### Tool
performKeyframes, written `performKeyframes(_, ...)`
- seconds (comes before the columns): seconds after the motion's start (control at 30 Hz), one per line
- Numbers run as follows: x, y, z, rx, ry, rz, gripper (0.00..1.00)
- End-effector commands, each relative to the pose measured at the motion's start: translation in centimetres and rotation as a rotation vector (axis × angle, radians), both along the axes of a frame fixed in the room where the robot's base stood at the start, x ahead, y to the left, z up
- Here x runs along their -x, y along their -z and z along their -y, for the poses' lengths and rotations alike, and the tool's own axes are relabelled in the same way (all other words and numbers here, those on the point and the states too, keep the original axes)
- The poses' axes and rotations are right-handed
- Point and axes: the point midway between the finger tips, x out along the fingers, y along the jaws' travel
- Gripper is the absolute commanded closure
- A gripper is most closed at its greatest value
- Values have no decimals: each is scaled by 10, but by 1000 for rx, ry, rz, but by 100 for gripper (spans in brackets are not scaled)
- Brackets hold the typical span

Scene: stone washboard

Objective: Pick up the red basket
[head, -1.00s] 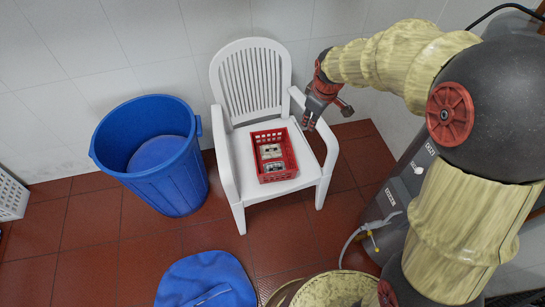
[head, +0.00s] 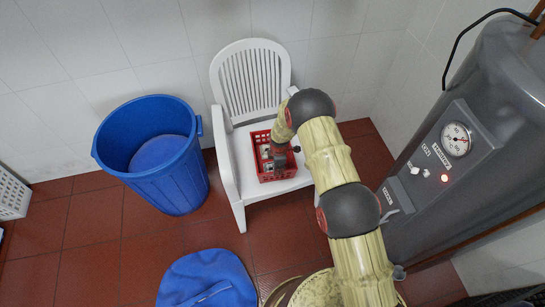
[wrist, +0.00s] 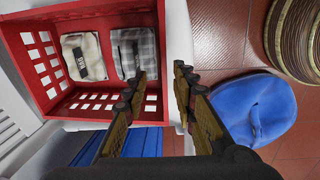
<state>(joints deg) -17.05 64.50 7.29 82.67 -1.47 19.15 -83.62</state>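The red basket (head: 258,137) sits on the seat of a white plastic chair (head: 246,65). It holds folded cloths, one beige (wrist: 82,56) and one grey checked (wrist: 135,50). In the head view my arm covers part of the basket's right side, and the gripper tips are hard to make out there. In the wrist view the red basket (wrist: 60,15) fills the upper left. My gripper (wrist: 158,82) is open, its two fingers apart, with the basket's right wall appearing between or just beyond the fingertips. I cannot tell whether they touch it.
A large blue bin (head: 170,185) stands left of the chair. A grey boiler (head: 430,200) stands at the right. A white crate (head: 12,195) is at the far left.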

Motion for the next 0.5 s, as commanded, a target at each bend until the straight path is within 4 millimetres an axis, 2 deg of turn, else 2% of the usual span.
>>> performKeyframes(0.37, 0, 41, -1, 2, -14, -4, 73)
performKeyframes(0.5, 0, 62, 0, 2, -14, -4, 73)
